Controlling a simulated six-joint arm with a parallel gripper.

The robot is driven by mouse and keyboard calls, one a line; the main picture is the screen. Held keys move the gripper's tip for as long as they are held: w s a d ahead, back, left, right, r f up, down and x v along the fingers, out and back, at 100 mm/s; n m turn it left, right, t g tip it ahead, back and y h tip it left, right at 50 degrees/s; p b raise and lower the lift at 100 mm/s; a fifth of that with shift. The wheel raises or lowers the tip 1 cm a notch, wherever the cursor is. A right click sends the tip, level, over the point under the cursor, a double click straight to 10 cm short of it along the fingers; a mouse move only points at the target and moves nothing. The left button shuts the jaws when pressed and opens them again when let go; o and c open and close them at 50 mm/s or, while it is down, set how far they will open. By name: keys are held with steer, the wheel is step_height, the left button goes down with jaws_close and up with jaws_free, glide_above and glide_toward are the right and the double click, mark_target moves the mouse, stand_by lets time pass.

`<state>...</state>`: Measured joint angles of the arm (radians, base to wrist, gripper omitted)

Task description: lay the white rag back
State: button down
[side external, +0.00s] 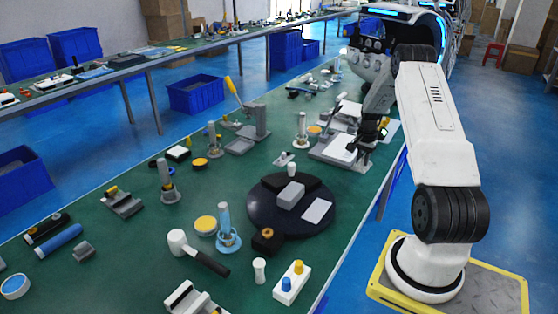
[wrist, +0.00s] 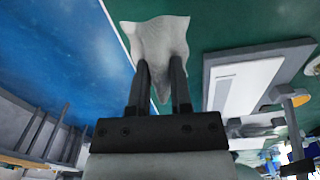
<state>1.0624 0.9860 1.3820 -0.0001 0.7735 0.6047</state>
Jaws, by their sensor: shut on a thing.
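The white rag (wrist: 160,38) is pinched between the two dark fingers of my gripper (wrist: 160,72) in the wrist view. It spreads out beyond the fingertips, and a fold of it hangs between them. My gripper (side external: 366,148) also shows in the side external view, over the right edge of the green table beside a grey tray. I cannot clearly make out the rag in that view.
The grey tray with a white panel (wrist: 240,88) is just right of my gripper in the wrist view. On the green table (side external: 120,225) stand a dark round turntable (side external: 262,214), a mallet (side external: 198,252) and a yellow-handled press (side external: 236,96). Blue floor lies past the table's edge.

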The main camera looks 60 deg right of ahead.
glide_above(358, 187)
steer(key=shift+a+f, duration=0.15)
steer(key=shift+f, duration=1.9)
steer(key=shift+f, duration=2.3)
steer(key=shift+f, duration=0.3)
steer(key=c, duration=0.5)
jaws_free()
steer(key=shift+c, duration=0.2)
steer(key=shift+r, duration=0.1)
steer(key=shift+r, duration=3.9)
steer(key=shift+w, duration=0.1)
